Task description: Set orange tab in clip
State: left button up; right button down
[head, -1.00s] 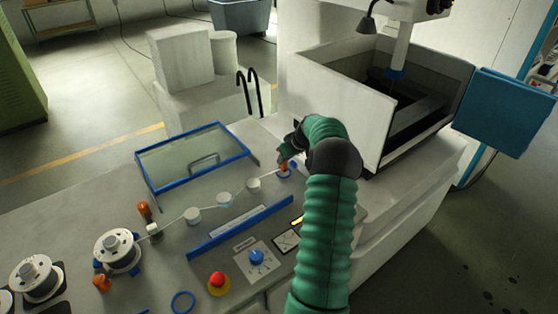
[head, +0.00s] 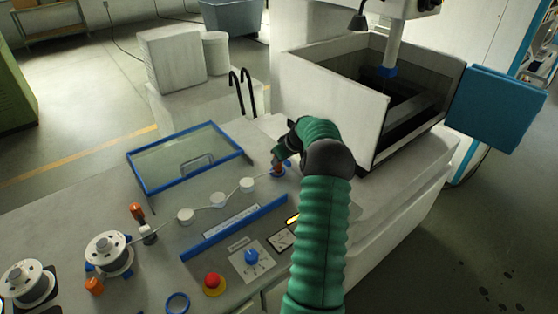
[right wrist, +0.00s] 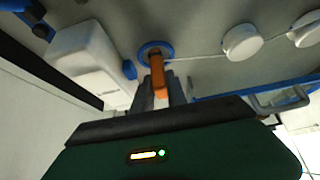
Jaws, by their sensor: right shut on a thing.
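The orange tab (right wrist: 158,77) is in my right gripper (right wrist: 160,92), whose fingers are shut on it. In the right wrist view the tab's far end lies over a round blue ring (right wrist: 148,47), which looks like the clip. I cannot tell whether the tab is seated in it or just above it. In the head view the right gripper (head: 279,157) points down at the panel, with a little orange tab (head: 277,171) showing under it. A thin wire runs left from there past white rollers (head: 218,200). My left gripper is not in view.
A blue-framed glass cover (head: 187,156) lies behind the rollers. The machine tank (head: 333,105) rises close to the right of my gripper. A red button (head: 214,283) sits in front.

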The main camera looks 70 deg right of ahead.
jog(key=c, duration=1.3)
grip_release()
jog(key=shift+o, duration=0.2)
